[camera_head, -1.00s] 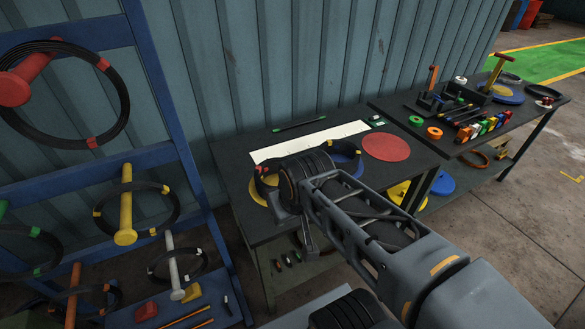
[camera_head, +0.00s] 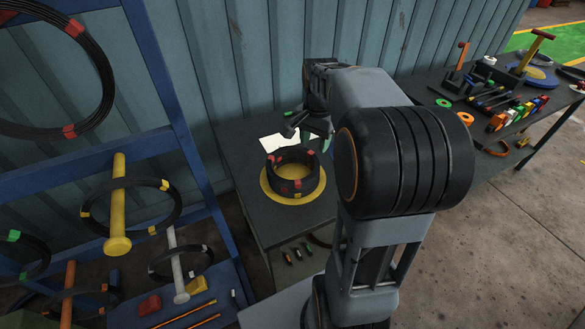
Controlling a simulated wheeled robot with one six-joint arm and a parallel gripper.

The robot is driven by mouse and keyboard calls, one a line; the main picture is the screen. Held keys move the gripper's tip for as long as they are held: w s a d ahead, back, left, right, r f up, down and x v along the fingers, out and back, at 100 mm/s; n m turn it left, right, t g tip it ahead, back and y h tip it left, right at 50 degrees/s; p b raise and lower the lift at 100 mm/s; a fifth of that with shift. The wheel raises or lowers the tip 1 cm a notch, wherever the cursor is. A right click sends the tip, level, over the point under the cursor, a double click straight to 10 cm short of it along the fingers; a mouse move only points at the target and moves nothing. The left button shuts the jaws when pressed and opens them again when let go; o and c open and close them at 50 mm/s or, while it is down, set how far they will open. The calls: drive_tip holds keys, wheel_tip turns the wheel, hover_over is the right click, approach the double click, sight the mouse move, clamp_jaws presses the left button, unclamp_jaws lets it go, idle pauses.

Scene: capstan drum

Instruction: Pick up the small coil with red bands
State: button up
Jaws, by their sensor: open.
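The small coil with red bands (camera_head: 294,183) is a black ring lying flat on a yellow disc (camera_head: 268,192) at the near left of the dark table. Red bands show on its top and inner side. My arm hides much of the table to the right of the coil. A larger black coil with red bands (camera_head: 108,62) hangs on the blue rack at upper left.
The blue rack (camera_head: 170,75) at left holds more coils on pegs, including one with yellow bands (camera_head: 165,185). A white sheet (camera_head: 275,143) lies behind the coil. A second table (camera_head: 470,135) with tools stands at right. The corrugated wall (camera_head: 240,60) is close behind.

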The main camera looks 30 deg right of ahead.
hover_over(313, 173)
wheel_tip(313, 173, down, 8)
drive_tip(key=shift+a+r, duration=0.1)
drive_tip(key=shift+r, duration=0.15)
drive_tip(key=shift+f, duration=2.7)
clamp_jaws()
